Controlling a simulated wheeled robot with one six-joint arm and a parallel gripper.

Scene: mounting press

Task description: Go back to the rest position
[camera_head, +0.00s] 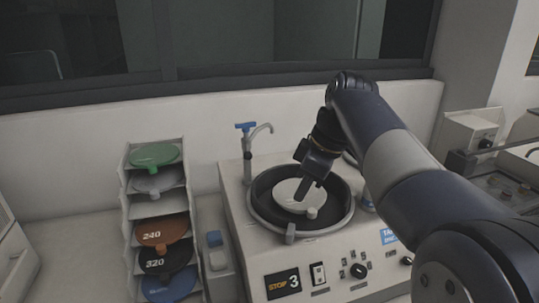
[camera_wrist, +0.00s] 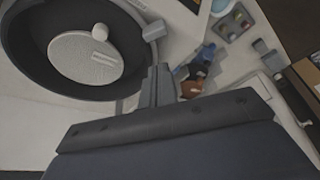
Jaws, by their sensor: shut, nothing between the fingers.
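My gripper (camera_head: 301,190) is over the round bowl of the machine in the head view, with its fingers closed together and nothing between them. In the wrist view my gripper (camera_wrist: 158,72) shows at the picture's middle, beside the bowl's rim. A pale round disc (camera_head: 287,200) with a small knob lies in the dark bowl (camera_head: 263,215). The disc (camera_wrist: 75,62) also shows in the wrist view, to the left of the fingers. Whether the fingertips touch the disc cannot be told. My arm comes in from the right and hides part of the machine.
The machine (camera_head: 240,245) has a tap (camera_head: 247,150) behind its bowl and a front panel with knobs. A rack (camera_head: 128,225) at the left holds several coloured discs. A blue-topped bottle (camera_head: 216,254) stands between rack and machine. The wall (camera_head: 80,175) is behind.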

